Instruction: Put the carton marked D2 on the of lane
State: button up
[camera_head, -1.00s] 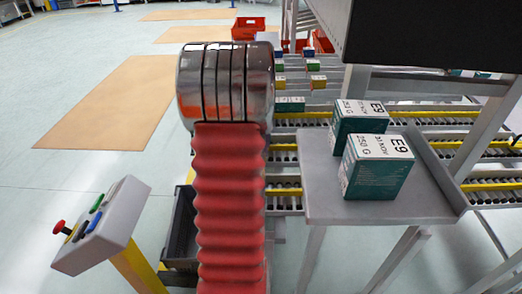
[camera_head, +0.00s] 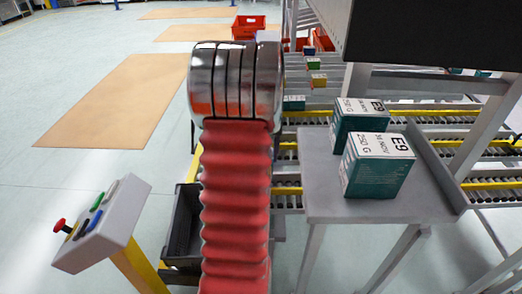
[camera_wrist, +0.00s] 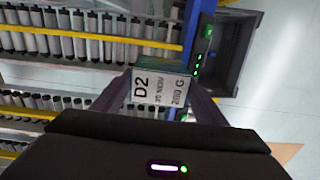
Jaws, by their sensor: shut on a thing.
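In the head view my arm hides the gripper and the carton. No lane sign reading "of" can be read in either view.
Two E9 cartons (camera_head: 377,165) stand on a grey table (camera_head: 420,205) at the right. A dark grey tote (camera_head: 183,225) sits low beside my arm. A button box (camera_head: 100,225) stands at the left. Small coloured cartons (camera_head: 318,80) rest on the far lanes.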

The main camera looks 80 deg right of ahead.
jog(key=shift+f, duration=2.8)
jog(key=shift+a, duration=0.1)
jog(key=o, duration=1.3)
notch_tip(320, 180, up, 14)
jog(key=shift+f, duration=0.15)
